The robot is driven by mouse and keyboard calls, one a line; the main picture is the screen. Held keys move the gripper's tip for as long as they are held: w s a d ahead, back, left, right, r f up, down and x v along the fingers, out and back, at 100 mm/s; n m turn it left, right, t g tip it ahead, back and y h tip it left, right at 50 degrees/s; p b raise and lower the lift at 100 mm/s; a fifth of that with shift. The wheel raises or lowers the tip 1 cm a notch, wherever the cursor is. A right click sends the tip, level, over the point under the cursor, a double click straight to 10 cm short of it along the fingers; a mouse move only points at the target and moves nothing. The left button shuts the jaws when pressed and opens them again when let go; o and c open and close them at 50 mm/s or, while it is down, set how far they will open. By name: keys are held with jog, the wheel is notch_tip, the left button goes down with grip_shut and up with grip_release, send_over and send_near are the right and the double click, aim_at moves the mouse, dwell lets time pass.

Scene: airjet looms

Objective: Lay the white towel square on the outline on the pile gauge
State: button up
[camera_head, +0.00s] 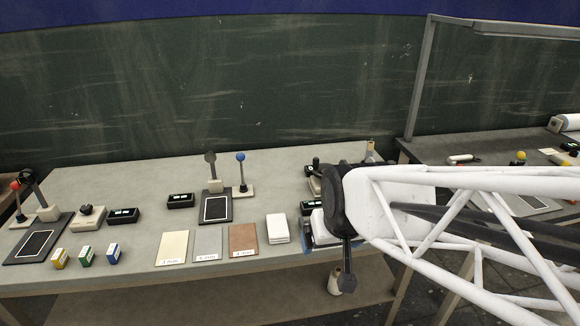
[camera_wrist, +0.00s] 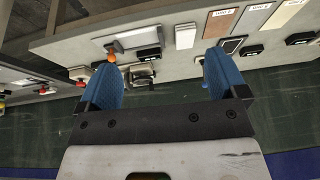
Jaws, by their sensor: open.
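A white square stack (camera_head: 277,228), which looks like the towel square, lies flat near the table's front edge, right of a brown card. It also shows in the wrist view (camera_wrist: 185,36), beyond and between my fingers. A dark plate with a white outline (camera_head: 215,208) lies behind the cards, and a similar plate (camera_head: 38,240) lies at far left. I cannot tell which is the pile gauge. My gripper (camera_wrist: 157,75) is open and empty, blue fingers wide apart, above the table. In the head view my arm hides part of the table's right end.
Cream (camera_head: 172,247), grey (camera_head: 207,244) and brown (camera_head: 243,240) cards lie along the front. A blue-knobbed lever (camera_head: 241,172) stands behind the middle plate. Several small coloured blocks (camera_head: 86,256) sit at left. A second table with a metal frame (camera_head: 418,85) stands at right.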

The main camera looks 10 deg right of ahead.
jog(key=s+d+r+g, duration=0.2)
jog(key=s+r, duration=0.1)
jog(key=s, duration=0.5)
jog(key=shift+r+h, duration=0.4)
jog(key=shift+o, duration=0.4)
jog(key=shift+d, duration=0.1)
jog(key=shift+w, duration=0.1)
jog(key=t, duration=0.6)
send_over(278, 228)
jog(key=s, duration=0.5)
notch_tip(278, 228, down, 19)
jog(key=shift+s+r, duration=0.1)
jog(key=shift+r, duration=0.1)
jog(key=shift+w+f, duration=0.2)
jog(key=shift+f, duration=0.05)
